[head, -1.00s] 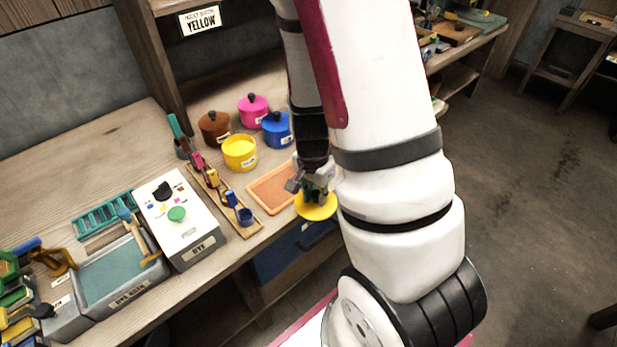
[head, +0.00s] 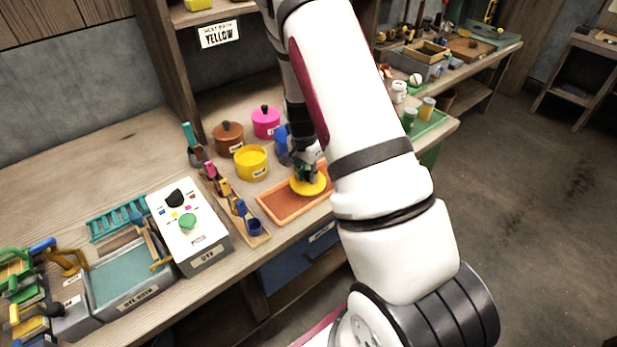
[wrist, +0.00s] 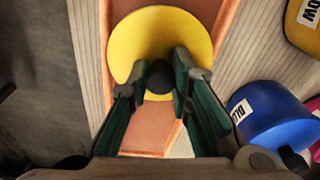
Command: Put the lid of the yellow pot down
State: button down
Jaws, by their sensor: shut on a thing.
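The yellow lid (head: 309,185) is a round disc with a dark knob, over the right part of an orange tray (head: 283,208). My gripper (head: 307,172) is shut on the lid's knob from above. In the wrist view the gripper (wrist: 160,82) has its fingers on either side of the dark knob, and the lid (wrist: 150,35) covers part of the tray (wrist: 150,138). I cannot tell whether the lid touches the tray. The yellow pot (head: 251,163) stands uncovered to the left, behind the tray.
Brown (head: 228,138) and pink (head: 266,122) lidded pots stand behind the yellow pot. A blue pot (wrist: 268,118) is close to the gripper. A rack with small coloured items (head: 225,190) and a dye box (head: 188,225) stand left of the tray.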

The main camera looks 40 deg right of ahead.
jog(key=shift+f, duration=0.8)
jog(key=shift+f, duration=0.2)
jog(key=c, duration=1.4)
grip_release()
jog(key=shift+c, duration=0.2)
jog(key=shift+r, duration=0.1)
